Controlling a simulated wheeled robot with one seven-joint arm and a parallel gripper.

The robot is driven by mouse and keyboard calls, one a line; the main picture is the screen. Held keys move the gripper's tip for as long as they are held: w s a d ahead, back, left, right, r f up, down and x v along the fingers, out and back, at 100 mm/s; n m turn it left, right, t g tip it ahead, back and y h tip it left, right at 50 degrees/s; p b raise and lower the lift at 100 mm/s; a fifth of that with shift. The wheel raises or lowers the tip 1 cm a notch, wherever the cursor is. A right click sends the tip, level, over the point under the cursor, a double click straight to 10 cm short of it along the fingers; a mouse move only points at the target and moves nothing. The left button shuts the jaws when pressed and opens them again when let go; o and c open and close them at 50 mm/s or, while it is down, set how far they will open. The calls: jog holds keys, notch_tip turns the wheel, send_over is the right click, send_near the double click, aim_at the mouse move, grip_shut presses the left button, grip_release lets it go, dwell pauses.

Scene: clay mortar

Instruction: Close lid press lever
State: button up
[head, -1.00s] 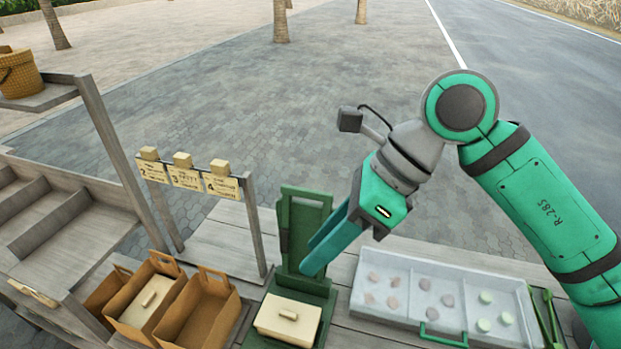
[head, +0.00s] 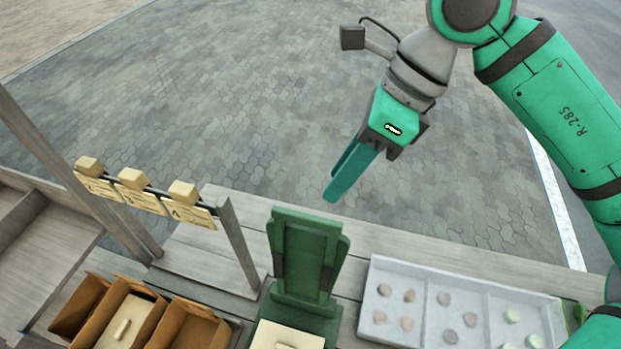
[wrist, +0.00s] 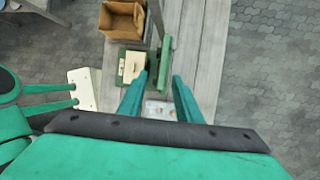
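The green lid press (head: 308,255) stands on the grey plank counter, with its hinged-looking panel upright. I cannot tell which part is the lever. A cream lidded box (head: 285,338) sits at the press's front, cut by the picture's lower edge. In the wrist view the press (wrist: 164,62) stands beside the cream box (wrist: 132,67), beyond the fingertips. My gripper (head: 338,190) is up and to the right of the press, apart from it, fingers pointing down. The wrist view shows its two fingers (wrist: 160,88) spread with nothing held between them.
A pale compartment tray (head: 450,312) with several round pieces lies right of the press. Brown boxes (head: 185,325) stand to the left, one holding a cream lid (head: 125,325). A rack with hanging tags (head: 145,200) rises behind them. Paved ground beyond the counter is clear.

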aim_at(307, 216)
jog(key=x, duration=1)
jog(key=shift+w+a+f, duration=0.25)
jog(key=shift+w+f, duration=0.1)
jog(key=shift+c, duration=0.7)
grip_shut()
